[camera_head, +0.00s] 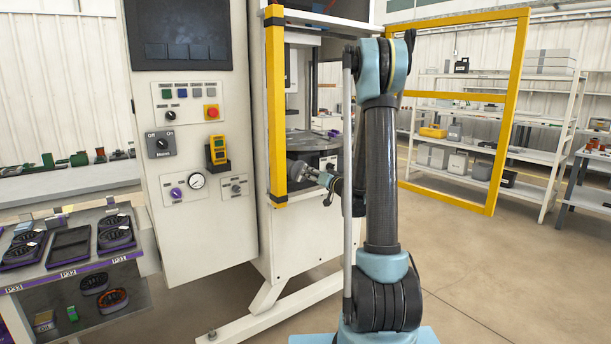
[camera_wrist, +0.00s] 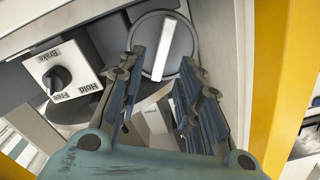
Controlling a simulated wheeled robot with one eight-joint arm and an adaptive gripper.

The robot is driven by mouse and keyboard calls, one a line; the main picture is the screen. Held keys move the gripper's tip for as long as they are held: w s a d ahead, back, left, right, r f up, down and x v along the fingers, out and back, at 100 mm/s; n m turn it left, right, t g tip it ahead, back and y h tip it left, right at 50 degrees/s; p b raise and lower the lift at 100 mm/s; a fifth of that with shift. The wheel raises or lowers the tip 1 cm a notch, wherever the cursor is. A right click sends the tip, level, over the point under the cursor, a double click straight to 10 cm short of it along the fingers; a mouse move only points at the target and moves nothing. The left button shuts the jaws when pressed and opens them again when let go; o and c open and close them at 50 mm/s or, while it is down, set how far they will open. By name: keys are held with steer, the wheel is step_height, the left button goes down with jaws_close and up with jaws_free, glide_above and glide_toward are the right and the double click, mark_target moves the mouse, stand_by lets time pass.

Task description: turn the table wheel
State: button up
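The table wheel (camera_wrist: 150,32) shows in the wrist view as a round grey disc with a pale bar across its face, at the top centre. My gripper (camera_wrist: 162,58) is open, with its two fingers spread left and right of the bar's lower part. I see nothing held between the fingers, and I cannot tell whether they touch the wheel. In the head view, my gripper (camera_head: 306,174) reaches into the machine beside the yellow post, below the round dark table (camera_head: 314,141).
A brake switch (camera_wrist: 58,76) marked Brake, Hold and Free sits left of the wheel. A yellow post (camera_head: 276,110) stands close to my gripper. The open yellow door frame (camera_head: 507,110) is at the right, before shelves. The control panel (camera_head: 190,140) is at the left.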

mark_target(300, 172)
steer(key=shift+x, duration=2.2)
jaws_close()
